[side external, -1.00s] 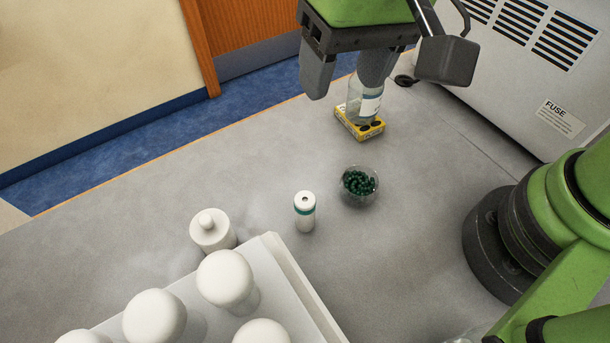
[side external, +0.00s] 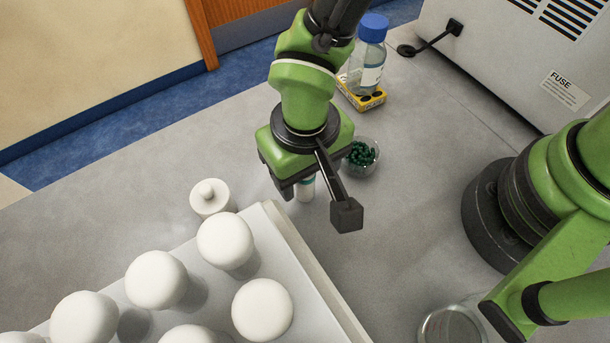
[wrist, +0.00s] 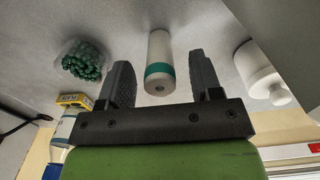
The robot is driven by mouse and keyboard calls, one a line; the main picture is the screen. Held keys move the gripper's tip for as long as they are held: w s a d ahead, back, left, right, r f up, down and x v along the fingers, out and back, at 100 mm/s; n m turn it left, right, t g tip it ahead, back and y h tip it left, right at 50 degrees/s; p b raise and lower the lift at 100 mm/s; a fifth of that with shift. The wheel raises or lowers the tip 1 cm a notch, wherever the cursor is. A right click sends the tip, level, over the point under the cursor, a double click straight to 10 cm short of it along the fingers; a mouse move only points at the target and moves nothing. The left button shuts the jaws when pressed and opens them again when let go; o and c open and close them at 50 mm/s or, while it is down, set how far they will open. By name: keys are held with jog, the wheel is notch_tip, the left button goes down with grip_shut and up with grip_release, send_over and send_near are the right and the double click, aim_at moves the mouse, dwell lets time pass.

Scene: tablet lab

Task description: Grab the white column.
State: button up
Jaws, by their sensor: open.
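The white column (wrist: 158,48) is a slim white cylinder with a teal band and a small dark hole in its top. It stands upright on the bench, and in the side view only a strip of it (side external: 306,189) shows beside my gripper. My gripper (wrist: 160,72) is open and empty. In the wrist view the column appears between the two dark fingers, with a gap on each side. In the side view my gripper (side external: 292,189) hides most of the column, so I cannot tell how far down the fingers reach around it.
A clear bowl of green beads (side external: 363,155) stands close to the column. A white jar (side external: 211,197) is on its other side. A white tray (side external: 312,285) with several round-topped white pieces is in front. A blue-capped bottle (side external: 366,62) stands on a yellow box (side external: 364,100) behind.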

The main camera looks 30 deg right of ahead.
jog(key=shift+f, duration=1.25)
jog(key=c, duration=1)
jog(key=shift+r, duration=0.15)
